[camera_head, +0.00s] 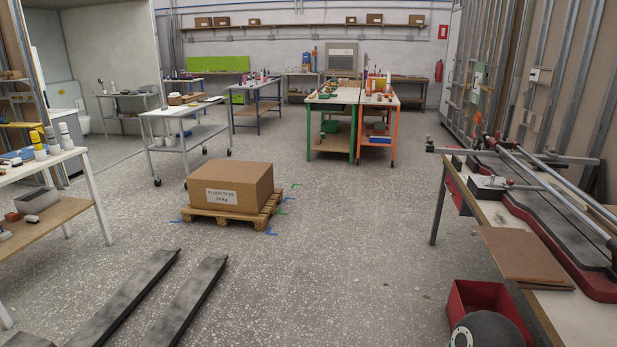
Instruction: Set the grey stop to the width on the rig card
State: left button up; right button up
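A tile-cutting rig (565,225) with a red and dark base and long metal rails lies on the workbench at the right. Neither of my grippers shows in the head view.
Brown tiles (522,254) lie on the bench's near left edge. A red bin (480,302) is below it. A large carton (230,186) sits on a pallet (222,217) on the floor. Two dark bars (127,302) lie front left. The floor between carton and bench is clear.

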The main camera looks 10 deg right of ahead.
aim_at(553, 156)
jog(key=u, duration=0.05)
jog(key=i, duration=2.9)
jog(key=z, duration=0.25)
jog(key=i, duration=1.4)
jog(key=z, duration=0.55)
jog(key=i, duration=1.25)
jog(key=z, duration=1.5)
jog(key=i, duration=1.2)
jog(key=z, duration=0.8)
jog(key=i, duration=0.5)
jog(key=z, duration=0.1)
jog(key=k, duration=0.95)
jog(key=z, duration=0.05)
